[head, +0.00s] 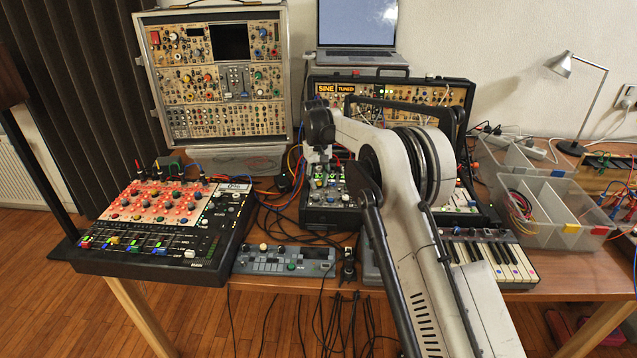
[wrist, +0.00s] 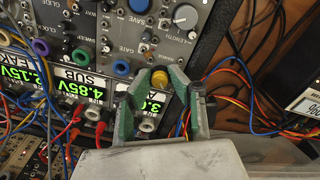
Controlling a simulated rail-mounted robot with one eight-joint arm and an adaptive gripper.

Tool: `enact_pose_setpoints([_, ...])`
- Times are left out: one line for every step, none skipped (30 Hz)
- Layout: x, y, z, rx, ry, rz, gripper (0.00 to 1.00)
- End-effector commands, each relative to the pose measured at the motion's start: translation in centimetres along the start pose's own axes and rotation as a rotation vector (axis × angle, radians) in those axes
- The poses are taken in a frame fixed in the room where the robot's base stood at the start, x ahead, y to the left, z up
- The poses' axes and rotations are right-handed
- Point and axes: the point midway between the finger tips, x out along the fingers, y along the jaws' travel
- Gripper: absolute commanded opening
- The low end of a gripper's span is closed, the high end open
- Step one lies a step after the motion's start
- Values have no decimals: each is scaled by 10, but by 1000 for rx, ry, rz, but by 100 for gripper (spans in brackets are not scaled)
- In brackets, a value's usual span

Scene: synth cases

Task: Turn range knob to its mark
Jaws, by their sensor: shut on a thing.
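In the wrist view a small orange-yellow knob (wrist: 160,79) sits at the edge of a synth module panel. My gripper (wrist: 160,84) has its green-padded fingers closed around this knob, one on each side, with the knob's top showing between the tips. I take it as the range knob; its label and mark are hidden or too small to read. In the head view my arm covers the middle of the table, and I cannot make out the fingers or the held knob there.
Near the fingers are a white knob (wrist: 186,16), a blue knob (wrist: 139,5), lit voltage displays (wrist: 79,83) and patch cables (wrist: 235,75). In the head view a red-panelled mixer (head: 165,205), an upright synth case (head: 217,122), a laptop (head: 356,23) and clear bins (head: 550,205) crowd the table.

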Motion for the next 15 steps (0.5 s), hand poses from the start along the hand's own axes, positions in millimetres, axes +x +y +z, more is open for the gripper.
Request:
enact_pose_setpoints([0, 0, 0, -23, 2, 0, 0])
enact_pose_setpoints([0, 0, 0, -36, 3, 0, 0])
enact_pose_setpoints([0, 0, 0, -53, 3, 0, 0])
enact_pose_setpoints([0, 0, 0, -64, 4, 0, 0])
enact_pose_setpoints([0, 0, 0, -73, 4, 0, 0])
enact_pose_setpoints([0, 0, 0, -86, 4, 0, 0])
enact_pose_setpoints([0, 0, 0, -93, 4, 0, 0])
enact_pose_setpoints([0, 0, 0, -99, 5, 0, 0])
enact_pose_setpoints([-1, 0, 0, -107, 5, 0, 0])
enact_pose_setpoints([-1, 0, 0, -112, 5, 0, 0])
enact_pose_setpoints([-1, 0, 0, -116, 5, 0, 0])
enact_pose_setpoints([-1, 0, 0, -119, 5, 0, 0])
enact_pose_setpoints([-1, 0, 0, -121, 5, 0, 0])
enact_pose_setpoints([-1, 0, 0, -123, 5, 0, 0])
enact_pose_setpoints([-1, 0, 0, -124, 5, 0, 0])
